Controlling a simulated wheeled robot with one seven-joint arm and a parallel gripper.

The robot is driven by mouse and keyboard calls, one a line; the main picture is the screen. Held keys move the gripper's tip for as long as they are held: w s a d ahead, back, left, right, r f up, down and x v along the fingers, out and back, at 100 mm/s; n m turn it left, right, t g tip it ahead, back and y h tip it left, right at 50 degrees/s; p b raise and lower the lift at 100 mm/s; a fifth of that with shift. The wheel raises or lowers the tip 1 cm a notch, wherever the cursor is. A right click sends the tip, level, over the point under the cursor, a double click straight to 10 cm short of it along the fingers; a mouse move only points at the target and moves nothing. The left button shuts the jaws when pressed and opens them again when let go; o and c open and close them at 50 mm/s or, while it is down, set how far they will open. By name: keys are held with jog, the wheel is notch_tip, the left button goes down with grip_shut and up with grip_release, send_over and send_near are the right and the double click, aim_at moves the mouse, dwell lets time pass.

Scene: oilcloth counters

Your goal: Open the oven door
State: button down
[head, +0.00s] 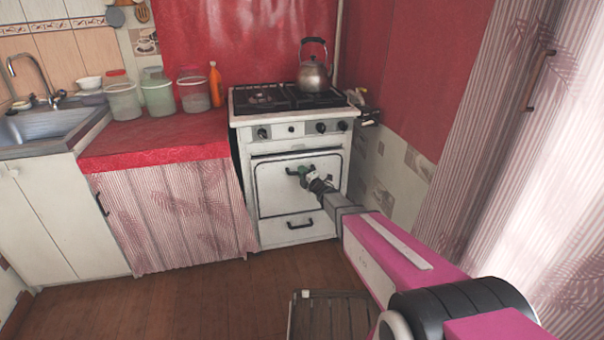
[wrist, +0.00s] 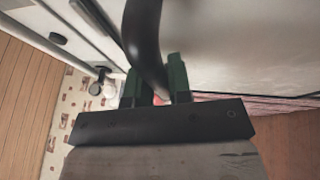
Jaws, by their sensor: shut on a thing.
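The white oven door (head: 284,199) is on the front of a white stove and looks shut in the head view. My gripper (head: 303,172) is at the upper part of the door, at the dark handle (head: 291,171), which is partly hidden behind it. In the wrist view the dark curved handle (wrist: 143,35) runs between the two green fingers of my gripper (wrist: 161,85), which are shut on it. The pale door face (wrist: 225,45) fills the upper right of the wrist view.
A kettle (head: 313,73) stands on the stove top (head: 270,97). A drawer with a dark handle (head: 299,224) is below the door. A small slatted stool (head: 331,312) stands on the floor in front. A curtained counter (head: 175,215) is to the left; brown floor (head: 215,290) is clear there.

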jog(key=s+d+f+n+t+y, duration=0.1)
jog(key=s+d+f, duration=0.1)
jog(key=s+f, duration=0.4)
jog(key=s+d+f+n+t+y, duration=0.1)
jog(key=s+d+f+y, duration=0.1)
jog(key=s+f, duration=0.5)
jog(key=shift+s+d+n+y, duration=0.3)
jog(key=shift+s+d+n, duration=0.15)
jog(key=shift+s, duration=1.6)
jog(key=c, duration=1.1)
grip_release()
